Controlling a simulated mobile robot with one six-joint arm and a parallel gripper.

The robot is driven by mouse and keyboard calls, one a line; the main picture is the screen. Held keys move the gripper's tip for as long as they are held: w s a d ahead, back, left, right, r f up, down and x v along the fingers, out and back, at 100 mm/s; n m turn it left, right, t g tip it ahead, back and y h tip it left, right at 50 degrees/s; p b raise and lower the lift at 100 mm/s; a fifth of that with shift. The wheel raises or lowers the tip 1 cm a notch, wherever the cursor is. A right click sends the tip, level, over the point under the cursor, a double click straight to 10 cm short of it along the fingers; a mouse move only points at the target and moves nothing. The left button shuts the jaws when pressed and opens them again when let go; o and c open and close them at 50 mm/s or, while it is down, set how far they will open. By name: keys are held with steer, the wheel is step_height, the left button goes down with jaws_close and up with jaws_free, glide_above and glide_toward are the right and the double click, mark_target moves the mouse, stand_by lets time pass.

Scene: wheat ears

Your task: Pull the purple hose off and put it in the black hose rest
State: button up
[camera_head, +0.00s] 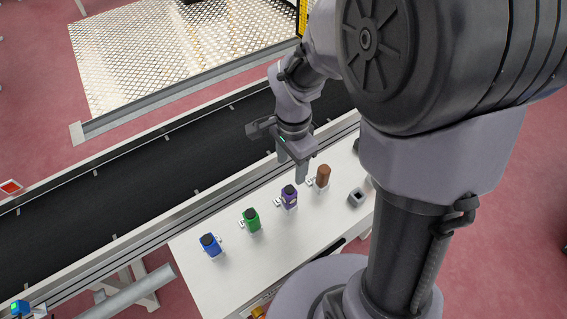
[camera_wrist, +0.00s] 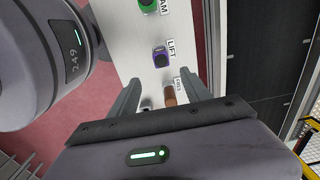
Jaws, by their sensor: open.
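The purple hose end (camera_head: 289,196) stands on the white table between the green and brown ones. In the wrist view the purple hose end (camera_wrist: 159,56) has a LIFT label beside it and lies beyond my fingertips. My gripper (camera_head: 292,168) is open and empty, above the table's far edge. In the wrist view my gripper (camera_wrist: 162,88) has its fingers spread, with the brown piece showing between them. A small dark-grey socket-like block (camera_head: 357,197) stands right of the purple piece. I cannot tell whether it is the black hose rest.
Blue (camera_head: 210,245), green (camera_head: 251,220) and brown (camera_head: 322,176) pieces stand in a row with the purple one on the white table (camera_head: 225,285). A black conveyor (camera_head: 130,190) runs behind. My arm hides the table's right end. The table's front left is clear.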

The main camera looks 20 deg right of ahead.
mark_target(290, 190)
step_height(290, 190, down, 16)
steer(key=b, duration=0.6)
steer(key=shift+w+f, duration=0.15)
steer(key=shift+f, duration=0.1)
steer(key=shift+c, duration=0.3)
jaws_close()
steer(key=c, duration=0.8)
jaws_free()
jaws_close()
steer(key=shift+r, duration=0.2)
steer(key=shift+r+p, duration=0.3)
steer(key=shift+r, duration=0.05)
